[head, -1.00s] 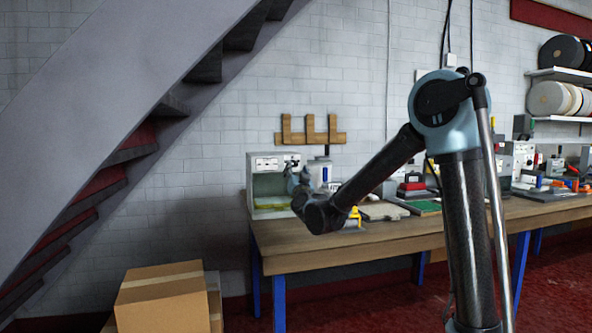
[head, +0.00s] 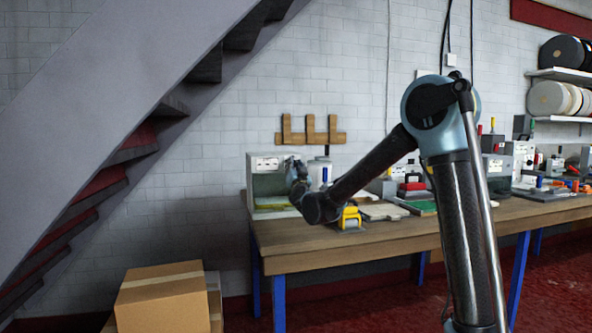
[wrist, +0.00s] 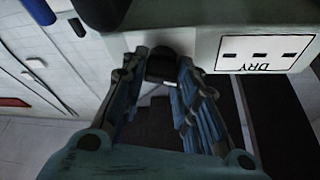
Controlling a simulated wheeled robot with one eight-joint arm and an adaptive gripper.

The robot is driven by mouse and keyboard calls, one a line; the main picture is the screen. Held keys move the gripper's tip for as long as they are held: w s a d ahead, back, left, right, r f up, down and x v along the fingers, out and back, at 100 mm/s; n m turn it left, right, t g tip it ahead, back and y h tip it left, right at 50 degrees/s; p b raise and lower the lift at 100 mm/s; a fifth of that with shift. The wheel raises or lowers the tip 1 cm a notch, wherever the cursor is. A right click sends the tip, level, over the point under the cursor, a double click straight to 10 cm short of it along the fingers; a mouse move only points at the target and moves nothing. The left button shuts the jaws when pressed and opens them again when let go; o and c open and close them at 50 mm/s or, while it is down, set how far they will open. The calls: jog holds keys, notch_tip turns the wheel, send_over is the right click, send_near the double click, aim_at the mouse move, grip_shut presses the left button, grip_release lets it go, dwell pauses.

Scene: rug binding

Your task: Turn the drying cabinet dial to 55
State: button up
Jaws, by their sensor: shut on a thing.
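The drying cabinet (head: 258,188) is a pale grey-green box with an open front at the left end of the bench. In the wrist view its panel edge (wrist: 208,42) shows a white label reading DRY upside down. The dark dial (wrist: 161,64) sits between the two blue fingers of my gripper (wrist: 162,78), which is shut on it. In the head view my gripper (head: 292,168) is at the cabinet's upper front right. The dial is hidden there, and no scale or number is readable in either view.
The wooden bench (head: 300,246) runs right with several tools on it. A yellow-handled tool (head: 350,214) stands just right of my wrist. Cardboard boxes (head: 163,297) are on the floor at the left, below a sloping staircase (head: 95,110).

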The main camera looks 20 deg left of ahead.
jog(key=shift+d+m, duration=0.1)
jog(key=shift+m, duration=0.4)
jog(key=m+h, duration=0.2)
jog(key=m, duration=0.1)
jog(key=shift+m, duration=0.4)
jog(key=m+h, duration=0.1)
jog(key=m, duration=0.1)
jog(key=m+h, duration=0.1)
jog(key=m, duration=0.2)
jog(key=shift+m+g, duration=0.3)
jog(key=m, duration=0.2)
jog(key=m+g+h, duration=0.1)
jog(key=m, duration=0.1)
jog(key=shift+r+h, duration=0.1)
jog(key=shift+h, duration=0.2)
jog(key=m+g, duration=0.1)
jog(key=m, duration=0.2)
jog(key=shift+g, duration=0.3)
jog(key=m+g, duration=0.2)
jog(key=m, duration=0.3)
jog(key=shift+r+m, duration=0.1)
jog(key=shift+m, duration=0.2)
jog(key=m+g+y, duration=0.2)
jog(key=m, duration=0.2)
jog(key=shift+r, duration=0.1)
jog(key=shift+m+g+y, duration=0.3)
